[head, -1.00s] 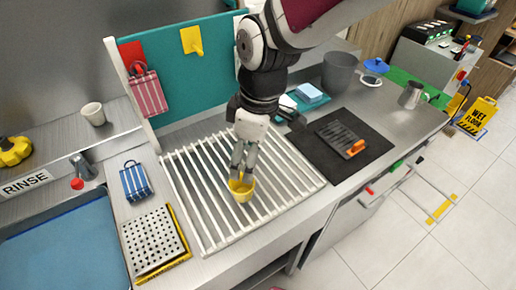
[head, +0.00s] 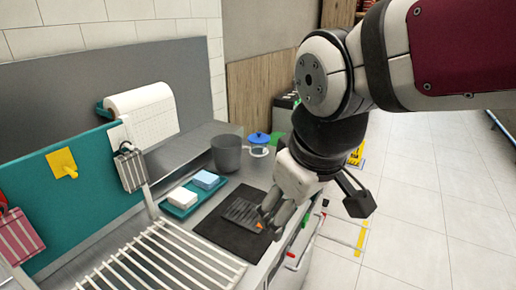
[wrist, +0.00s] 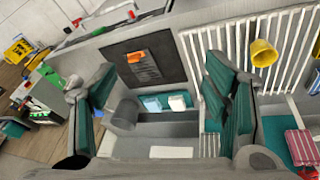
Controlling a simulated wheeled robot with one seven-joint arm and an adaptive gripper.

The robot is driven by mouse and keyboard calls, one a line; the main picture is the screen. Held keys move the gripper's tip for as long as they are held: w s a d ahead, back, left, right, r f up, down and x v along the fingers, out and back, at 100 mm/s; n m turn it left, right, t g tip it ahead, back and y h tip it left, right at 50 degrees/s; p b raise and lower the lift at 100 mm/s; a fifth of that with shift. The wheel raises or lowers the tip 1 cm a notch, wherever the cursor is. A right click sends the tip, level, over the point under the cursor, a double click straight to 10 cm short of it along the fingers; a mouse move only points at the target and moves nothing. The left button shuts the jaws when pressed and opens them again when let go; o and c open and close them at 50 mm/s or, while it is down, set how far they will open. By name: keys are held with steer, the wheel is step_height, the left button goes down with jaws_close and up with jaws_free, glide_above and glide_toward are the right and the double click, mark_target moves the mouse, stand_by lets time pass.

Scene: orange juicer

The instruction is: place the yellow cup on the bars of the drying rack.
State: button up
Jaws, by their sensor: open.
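The yellow cup (wrist: 263,53) is on the white bars of the drying rack (wrist: 292,32) in the wrist view. Its wide rim faces towards my camera; I cannot tell whether it stands quite level. The cup is outside the head view, where only part of the rack (head: 150,262) shows at the bottom. My gripper (head: 268,216) is open and empty, above the dark mat and to the right of the rack. In the wrist view the two fingers of my gripper (wrist: 160,78) are wide apart, with the cup beyond the right finger and apart from it.
A black mat (head: 210,228) with a dark grooved tool with an orange part lies right of the rack. A teal tray (head: 180,210) with white and blue blocks and a grey bin (head: 228,153) stand behind. A teal board (head: 90,205) rises behind the rack.

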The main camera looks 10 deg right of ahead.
steer(key=s+d+r+m+t, duration=0.1)
steer(key=s+d+r+m, duration=0.1)
steer(key=s+d+m, duration=0.4)
steer(key=shift+s+d, duration=0.15)
steer(key=shift+d, duration=0.5)
stand_by(0.6)
